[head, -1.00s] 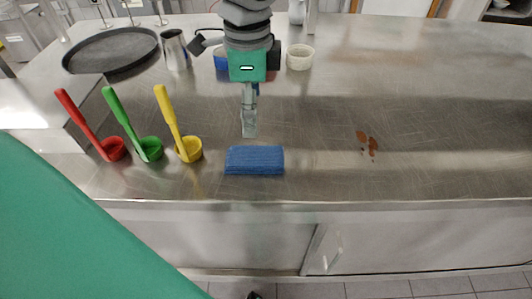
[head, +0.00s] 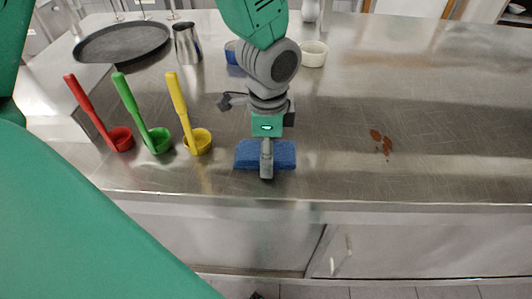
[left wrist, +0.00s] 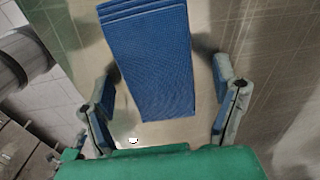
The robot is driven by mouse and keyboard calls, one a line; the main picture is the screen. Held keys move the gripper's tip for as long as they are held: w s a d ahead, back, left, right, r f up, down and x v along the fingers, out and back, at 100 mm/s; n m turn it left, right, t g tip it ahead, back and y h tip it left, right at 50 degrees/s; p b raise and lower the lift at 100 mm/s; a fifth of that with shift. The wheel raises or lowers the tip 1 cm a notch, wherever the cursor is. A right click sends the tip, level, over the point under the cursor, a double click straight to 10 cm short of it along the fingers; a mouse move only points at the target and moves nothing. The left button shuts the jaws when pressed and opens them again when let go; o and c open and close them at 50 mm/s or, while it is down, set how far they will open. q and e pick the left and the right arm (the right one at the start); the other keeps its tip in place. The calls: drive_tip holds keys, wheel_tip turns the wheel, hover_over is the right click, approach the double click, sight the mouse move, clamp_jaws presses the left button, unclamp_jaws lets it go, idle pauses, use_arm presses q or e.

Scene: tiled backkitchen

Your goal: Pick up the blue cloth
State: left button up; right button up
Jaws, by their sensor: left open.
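The blue cloth (head: 284,154) lies folded on the steel counter near its front edge. My left gripper (head: 266,172) is over the cloth in the head view and hides its middle. In the left wrist view the cloth (left wrist: 152,60) lies lengthwise between the two open fingers of my left gripper (left wrist: 165,105), with a gap on each side. The fingers do not hold it. My right gripper is not in view.
Red (head: 121,138), green (head: 158,140) and yellow (head: 197,142) ladles stand left of the cloth. Brown spots (head: 381,141) lie to the right. A black round tray (head: 122,42), a metal pitcher (head: 187,43) and a white bowl (head: 313,53) are farther back. The right counter is mostly clear.

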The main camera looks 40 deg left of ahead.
use_arm(q)
drive_tip(key=shift+s+a, duration=0.1)
drive_tip(key=shift+a, duration=0.05)
drive_tip(key=c, duration=1.3)
drive_tip(key=shift+o, duration=0.2)
drive_tip(key=shift+d, duration=0.25)
wheel_tip(320, 180, up, 9)
drive_tip(key=shift+a+f+p, duration=0.1)
drive_tip(key=shift+p, duration=0.75)
drive_tip(key=shift+r, duration=0.65)
